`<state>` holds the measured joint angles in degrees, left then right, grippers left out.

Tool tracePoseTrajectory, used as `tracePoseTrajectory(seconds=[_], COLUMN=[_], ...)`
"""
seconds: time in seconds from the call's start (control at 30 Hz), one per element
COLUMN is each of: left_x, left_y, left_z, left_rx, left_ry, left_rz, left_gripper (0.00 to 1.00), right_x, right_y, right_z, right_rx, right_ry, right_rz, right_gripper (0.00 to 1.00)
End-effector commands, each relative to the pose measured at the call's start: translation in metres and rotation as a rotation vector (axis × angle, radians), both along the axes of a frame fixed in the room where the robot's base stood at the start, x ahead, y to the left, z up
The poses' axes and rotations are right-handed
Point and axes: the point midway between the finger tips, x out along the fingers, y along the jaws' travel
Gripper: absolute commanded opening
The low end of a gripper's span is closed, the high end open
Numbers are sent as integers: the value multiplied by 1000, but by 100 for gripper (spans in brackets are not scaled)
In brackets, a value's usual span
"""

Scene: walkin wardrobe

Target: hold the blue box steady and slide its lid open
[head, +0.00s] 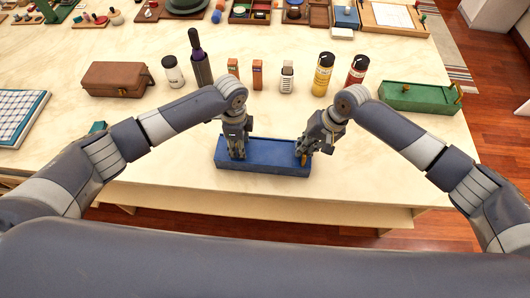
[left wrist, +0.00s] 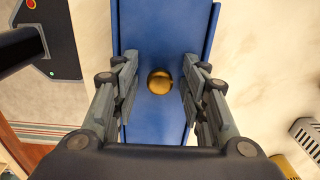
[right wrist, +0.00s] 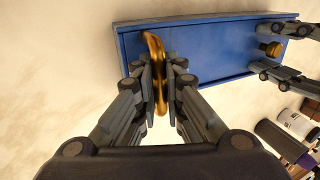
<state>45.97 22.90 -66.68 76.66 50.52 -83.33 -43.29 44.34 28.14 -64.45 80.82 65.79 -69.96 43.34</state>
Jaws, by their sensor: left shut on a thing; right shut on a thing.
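The blue box (head: 262,172) lies lengthwise near the table's front edge, its top a flat blue lid (right wrist: 210,45) between raised rims. A round brass knob (left wrist: 160,82) stands near its left end. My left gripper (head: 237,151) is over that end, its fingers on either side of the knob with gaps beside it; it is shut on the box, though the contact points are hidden. My right gripper (head: 304,152) is shut on the upright brass handle (right wrist: 155,50) near the box's other end. I see no clear opening under the lid.
Behind the box stand a dark bottle (head: 199,62), a white jar (head: 173,74), a yellow can (head: 322,76) and a red can (head: 356,72). A brown case (head: 116,79) is at the left and a green box (head: 418,98) at the right. Bare table surrounds the blue box.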

Motion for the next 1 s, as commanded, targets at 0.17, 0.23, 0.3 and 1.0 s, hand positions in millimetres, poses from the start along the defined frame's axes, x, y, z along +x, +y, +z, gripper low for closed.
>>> tracePoseTrajectory(seconds=[0.17, 0.23, 0.3, 1.0], left_x=[-4, -4, -4, -4], left_y=[3, 4, 7, 41], left_z=[-10, -10, -10, -10], left_rx=[8, 8, 9, 12], left_ry=[7, 6, 6, 6], left_rz=[2, 3, 3, 4], left_gripper=[24, 24, 24, 21], right_x=[1, 1, 1, 2], right_y=[4, 4, 4, 2], right_z=[3, 4, 4, 3], right_rx=[10, 10, 10, 6], right_ry=[-6, -6, -6, -7], right_rz=[7, 7, 7, 6], right_gripper=[0, 0, 0, 0])
